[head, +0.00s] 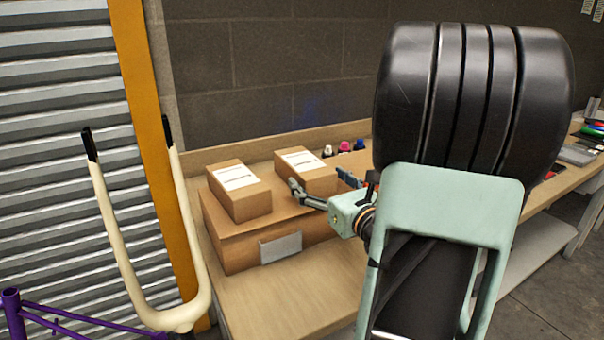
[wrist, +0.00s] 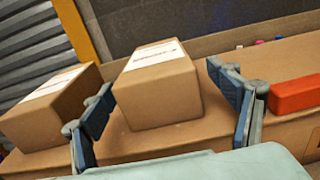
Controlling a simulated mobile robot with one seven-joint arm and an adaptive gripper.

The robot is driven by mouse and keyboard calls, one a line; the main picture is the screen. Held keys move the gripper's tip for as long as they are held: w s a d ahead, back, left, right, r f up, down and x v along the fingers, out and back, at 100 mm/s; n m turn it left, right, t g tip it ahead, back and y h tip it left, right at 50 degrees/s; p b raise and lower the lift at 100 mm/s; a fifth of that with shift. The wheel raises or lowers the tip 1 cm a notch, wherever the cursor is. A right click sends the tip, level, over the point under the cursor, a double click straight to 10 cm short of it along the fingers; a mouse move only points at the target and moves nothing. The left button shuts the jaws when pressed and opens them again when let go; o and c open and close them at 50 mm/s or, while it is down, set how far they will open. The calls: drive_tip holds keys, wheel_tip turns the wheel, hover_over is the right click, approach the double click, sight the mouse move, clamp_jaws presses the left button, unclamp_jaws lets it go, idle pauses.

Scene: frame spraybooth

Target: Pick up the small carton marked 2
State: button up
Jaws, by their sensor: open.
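Two small brown cartons with white top labels sit on a larger cardboard box (head: 225,248). The left carton (head: 238,200) and the right carton (head: 310,180) stand apart. I cannot read a 2 on either label. My gripper (head: 322,192) is open and empty at the near side of the right carton. In the wrist view, the right carton (wrist: 158,95) appears between the two blue-padded fingers, and I cannot tell if they touch it. The left carton (wrist: 45,112) lies outside the left finger, partly hidden by it. My arm hides the area to the right.
The wooden bench (head: 295,295) has clear room in front of the large box. Small bottles (head: 344,147) stand behind. A red object (wrist: 305,92) lies right of my right finger. A cream fork (head: 125,265) stands at the left, before a shutter (head: 60,120).

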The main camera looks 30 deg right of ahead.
sight(306, 168)
drive_tip(key=shift+w+r, duration=0.2)
drive_tip(key=shift+w, duration=2.55)
drive_tip(key=shift+r, duration=0.1)
drive_tip(key=c, duration=1.7)
